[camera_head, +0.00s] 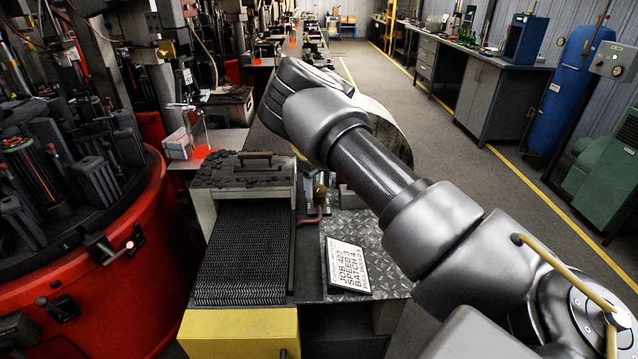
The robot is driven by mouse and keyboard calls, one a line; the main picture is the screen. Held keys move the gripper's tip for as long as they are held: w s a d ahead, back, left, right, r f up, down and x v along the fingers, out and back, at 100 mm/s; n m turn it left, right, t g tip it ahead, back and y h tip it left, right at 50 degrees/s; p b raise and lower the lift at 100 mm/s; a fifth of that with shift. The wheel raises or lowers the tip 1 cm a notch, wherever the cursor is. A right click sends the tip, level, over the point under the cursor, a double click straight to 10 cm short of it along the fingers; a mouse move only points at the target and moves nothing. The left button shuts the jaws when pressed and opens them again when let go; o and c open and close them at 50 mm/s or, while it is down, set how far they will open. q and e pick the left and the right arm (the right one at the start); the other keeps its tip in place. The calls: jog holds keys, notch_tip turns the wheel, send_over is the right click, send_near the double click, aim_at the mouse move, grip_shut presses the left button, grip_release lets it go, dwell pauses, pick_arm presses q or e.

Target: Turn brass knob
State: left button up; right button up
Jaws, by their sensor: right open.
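My right arm (370,170) comes in from the lower right and reaches up and left across the bench. Its hand is largely hidden behind the arm's far end, and I cannot make out its fingertips clearly; its jaws are open, with nothing seen in them. A small brass-coloured fitting (320,190) shows just below the arm, beside a copper-red bent pipe (312,216). It may be the brass knob, but it is too small and partly covered to be sure. I see no contact with it. My left gripper is not in view.
A red rotary machine (110,285) with dark moulds fills the left. A ribbed dark belt (243,255) and a job sign (347,266) lie on the near bench, above a yellow front panel (240,332). A grey cabinet (480,88) and blue tank (575,85) stand right, beyond clear floor.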

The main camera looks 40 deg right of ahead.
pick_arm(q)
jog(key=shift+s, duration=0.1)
pick_arm(e)
jog(key=shift+c, duration=0.3)
jog(key=shift+r, duration=0.1)
jog(key=c, duration=0.9)
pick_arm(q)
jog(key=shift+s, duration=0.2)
pick_arm(e)
jog(key=shift+c, duration=0.2)
jog(key=n, duration=0.5)
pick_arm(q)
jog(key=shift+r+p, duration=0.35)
pick_arm(e)
jog(key=shift+a+n, duration=0.1)
jog(key=shift+n, duration=1.2)
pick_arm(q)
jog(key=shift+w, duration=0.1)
